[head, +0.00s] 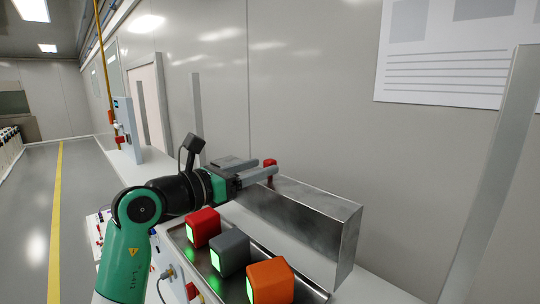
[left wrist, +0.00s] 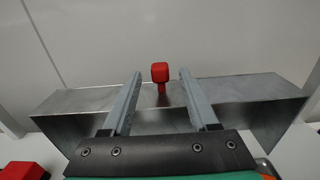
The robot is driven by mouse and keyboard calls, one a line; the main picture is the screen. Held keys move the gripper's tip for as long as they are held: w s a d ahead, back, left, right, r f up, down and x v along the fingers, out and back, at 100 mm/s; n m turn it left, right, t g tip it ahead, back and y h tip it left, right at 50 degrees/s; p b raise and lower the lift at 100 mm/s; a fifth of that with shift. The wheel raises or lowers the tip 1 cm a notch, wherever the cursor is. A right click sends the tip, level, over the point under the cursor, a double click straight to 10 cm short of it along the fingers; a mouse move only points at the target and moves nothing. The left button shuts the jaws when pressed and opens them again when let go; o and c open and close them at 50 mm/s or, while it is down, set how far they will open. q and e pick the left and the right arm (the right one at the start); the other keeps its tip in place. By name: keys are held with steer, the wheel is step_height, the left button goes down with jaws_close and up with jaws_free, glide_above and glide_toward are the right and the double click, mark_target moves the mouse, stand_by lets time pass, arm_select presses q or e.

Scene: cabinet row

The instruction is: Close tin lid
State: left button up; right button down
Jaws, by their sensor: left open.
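A long grey metal tin (head: 305,215) stands along the wall; it also shows in the left wrist view (left wrist: 85,100). In the left wrist view the knob (left wrist: 160,73) rises near the middle of the tin's top. I cannot tell a separate lid from the tin. My left gripper (head: 267,167) is open, with its fingers reaching over the tin on either side of the knob. A gap shows on both sides, so the knob is not gripped. My right gripper is not in view.
A metal tray (head: 312,287) in front of the tin holds a red block (head: 203,226), a grey block (head: 231,251) and an orange block (head: 272,281), each with a green-lit face. Grey posts (head: 497,170) stand at the sides. The wall is close behind the tin.

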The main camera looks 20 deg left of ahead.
mark_target(266, 165)
arm_select(q)
steer(key=shift+p+x, duration=0.6)
steer(key=shift+x, duration=1.3)
jaws_close()
